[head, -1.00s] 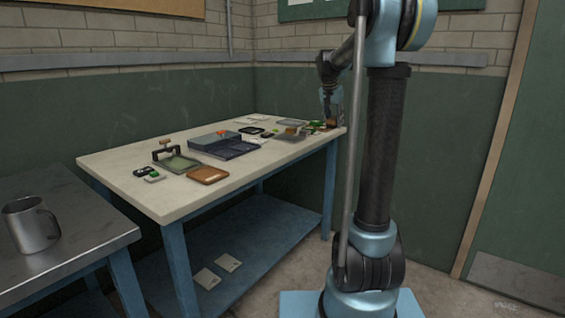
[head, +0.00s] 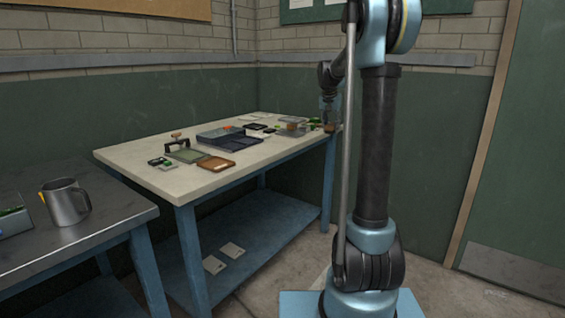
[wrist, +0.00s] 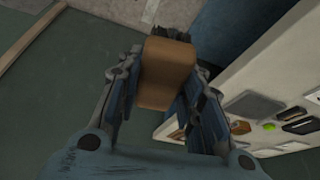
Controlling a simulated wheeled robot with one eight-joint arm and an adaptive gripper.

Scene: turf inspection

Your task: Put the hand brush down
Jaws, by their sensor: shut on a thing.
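My gripper (wrist: 166,76) is shut on the hand brush (wrist: 168,64), a brown wooden block with dark bristles showing at its top end in the wrist view. The two fingers press on its opposite sides. In the head view my gripper (head: 328,113) is small at the far right end of the cream worktable (head: 150,172), partly hidden by my arm. The brush is a small brown patch there. In the wrist view the tabletop (wrist: 235,85) lies to the right of the brush. I cannot tell the height between them.
The worktable holds a dark compartment tray (head: 230,140), a brown tray (head: 216,164), a green plate (head: 187,156) and several small items. A metal bench (head: 50,240) with a steel mug (head: 68,203) stands at the left. Bare tabletop runs along the front edge.

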